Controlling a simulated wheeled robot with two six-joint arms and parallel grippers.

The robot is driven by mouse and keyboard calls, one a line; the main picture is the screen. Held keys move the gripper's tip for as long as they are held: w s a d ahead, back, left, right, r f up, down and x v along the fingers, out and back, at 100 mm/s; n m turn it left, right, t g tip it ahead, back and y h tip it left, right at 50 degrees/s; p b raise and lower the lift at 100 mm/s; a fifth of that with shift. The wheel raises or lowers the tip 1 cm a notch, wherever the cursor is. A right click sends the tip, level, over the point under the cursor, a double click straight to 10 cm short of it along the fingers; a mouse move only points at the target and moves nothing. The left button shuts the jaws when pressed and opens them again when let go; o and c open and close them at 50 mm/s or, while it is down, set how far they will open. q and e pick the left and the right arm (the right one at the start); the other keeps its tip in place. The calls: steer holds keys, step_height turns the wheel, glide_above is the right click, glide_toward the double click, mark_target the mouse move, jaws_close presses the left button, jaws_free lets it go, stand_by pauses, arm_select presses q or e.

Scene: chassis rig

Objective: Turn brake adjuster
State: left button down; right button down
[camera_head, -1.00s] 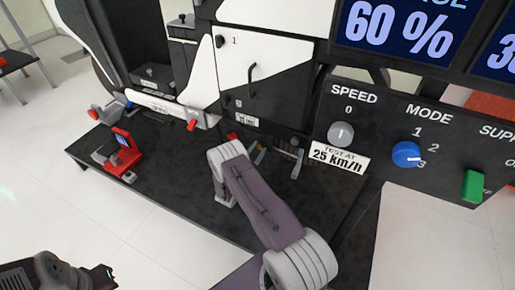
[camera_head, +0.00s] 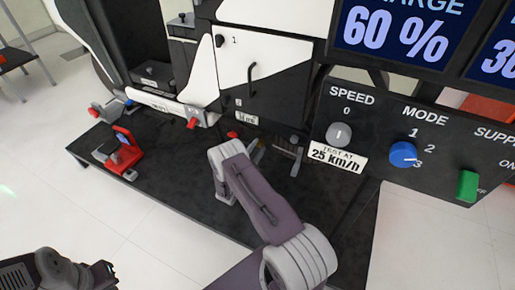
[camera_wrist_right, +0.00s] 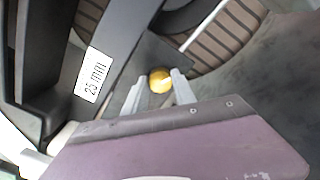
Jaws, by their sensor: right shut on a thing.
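The brake adjuster, a round brass-yellow knob (camera_wrist_right: 160,80), shows in the right wrist view beside a dark bracket. My right gripper (camera_wrist_right: 158,88) has its two grey fingers on either side of the knob and is shut on it.
A "25 mm" label (camera_wrist_right: 93,75) is near the knob. The black platform (camera_head: 190,185) carries a red tool (camera_head: 124,150) at its left. A control panel (camera_head: 385,120) with a speed knob (camera_head: 338,134), blue mode knob (camera_head: 403,154) and green switch (camera_head: 467,186) stands right.

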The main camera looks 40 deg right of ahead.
steer(key=c, duration=1)
jaws_free()
steer(key=shift+c, duration=0.2)
steer(key=shift+a+r, duration=0.1)
steer(key=shift+a, duration=0.15)
steer(key=p+v, duration=0.5)
steer(key=v, duration=0.3)
steer(key=shift+s+a, duration=0.3)
